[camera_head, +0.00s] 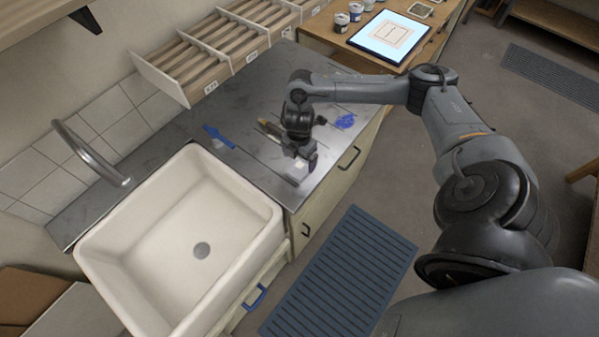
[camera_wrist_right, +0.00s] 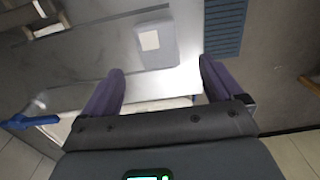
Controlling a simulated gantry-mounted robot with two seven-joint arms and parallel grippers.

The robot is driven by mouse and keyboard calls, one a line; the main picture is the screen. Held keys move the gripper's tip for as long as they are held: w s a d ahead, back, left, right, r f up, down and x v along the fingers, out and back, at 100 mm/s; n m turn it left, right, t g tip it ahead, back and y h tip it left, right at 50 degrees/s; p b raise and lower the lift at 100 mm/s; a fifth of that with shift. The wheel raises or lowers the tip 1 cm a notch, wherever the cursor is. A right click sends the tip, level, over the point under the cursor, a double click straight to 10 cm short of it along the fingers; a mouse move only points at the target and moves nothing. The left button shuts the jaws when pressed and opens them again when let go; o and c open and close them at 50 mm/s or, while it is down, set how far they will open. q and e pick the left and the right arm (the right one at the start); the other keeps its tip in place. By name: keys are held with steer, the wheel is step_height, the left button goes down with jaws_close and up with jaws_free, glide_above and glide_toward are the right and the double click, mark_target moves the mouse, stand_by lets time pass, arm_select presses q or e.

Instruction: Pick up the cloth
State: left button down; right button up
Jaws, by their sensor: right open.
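A small crumpled blue piece (camera_head: 345,121), which looks like the cloth, lies on the grey worktop near its right edge in the head view. It does not show in the wrist view. My right gripper (camera_head: 306,163) is over the worktop's front edge, to the lower left of the blue piece and apart from it. Its two purple fingers are open and empty in the right wrist view (camera_wrist_right: 160,85). A flat grey block with a pale square (camera_wrist_right: 160,45) lies just beyond the fingertips. My left gripper is not in view.
A white sink (camera_head: 240,200) with a curved tap (camera_head: 85,145) is to the left. A blue-handled tool (camera_head: 218,136) lies on the worktop (camera_head: 245,165). A slatted wooden rack (camera_head: 195,65) stands behind. A tablet (camera_head: 388,38) and jars lie beyond. A blue mat (camera_head: 345,275) is on the floor.

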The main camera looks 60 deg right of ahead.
mark_target(299, 169)
steer(key=shift+d+f, duration=0.15)
steer(key=shift+f, duration=3.25)
steer(key=c, duration=1.1)
